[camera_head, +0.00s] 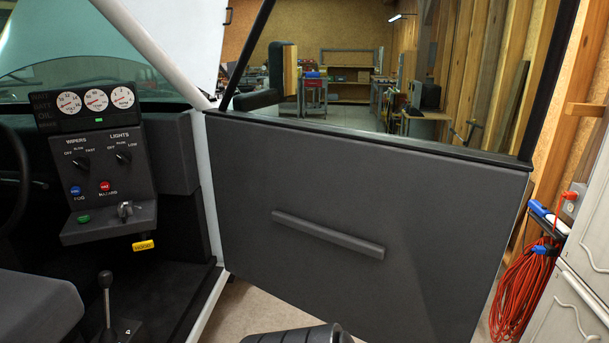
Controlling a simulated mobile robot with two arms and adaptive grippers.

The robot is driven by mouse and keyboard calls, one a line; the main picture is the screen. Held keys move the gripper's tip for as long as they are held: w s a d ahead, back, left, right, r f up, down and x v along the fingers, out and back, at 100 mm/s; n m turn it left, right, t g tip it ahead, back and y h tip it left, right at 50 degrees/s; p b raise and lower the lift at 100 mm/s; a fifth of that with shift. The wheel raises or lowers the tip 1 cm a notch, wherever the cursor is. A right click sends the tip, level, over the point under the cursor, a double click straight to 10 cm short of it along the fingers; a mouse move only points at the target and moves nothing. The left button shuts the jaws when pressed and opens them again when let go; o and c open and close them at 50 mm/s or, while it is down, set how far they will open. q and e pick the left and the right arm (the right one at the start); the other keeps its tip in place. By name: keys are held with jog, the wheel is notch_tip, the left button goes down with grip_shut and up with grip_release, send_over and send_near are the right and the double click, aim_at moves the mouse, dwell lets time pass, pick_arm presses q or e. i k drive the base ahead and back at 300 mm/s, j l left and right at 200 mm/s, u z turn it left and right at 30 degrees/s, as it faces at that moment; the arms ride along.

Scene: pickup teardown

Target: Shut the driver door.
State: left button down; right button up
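The driver door (340,190) stands wide open. Its dark grey inner panel faces me and runs out to the right from the white front pillar (207,190). A long horizontal pull handle (327,235) sits on the panel, with nothing touching it. The black window frame (548,80) rises above the panel, and the workshop shows through it. A dark ribbed shape at the bottom middle edge looks like part of my own arm. Neither gripper's fingers are in view.
The cab's dashboard (100,165) with gauges and switches, a gear lever (106,300) and a seat (38,308) are at left. Floor (262,308) shows below the door. A coiled orange cord (520,290) and white cabinets (580,290) stand close by the door's right edge.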

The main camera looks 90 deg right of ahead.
aim_at(372, 166)
jog(key=z, duration=2.9)
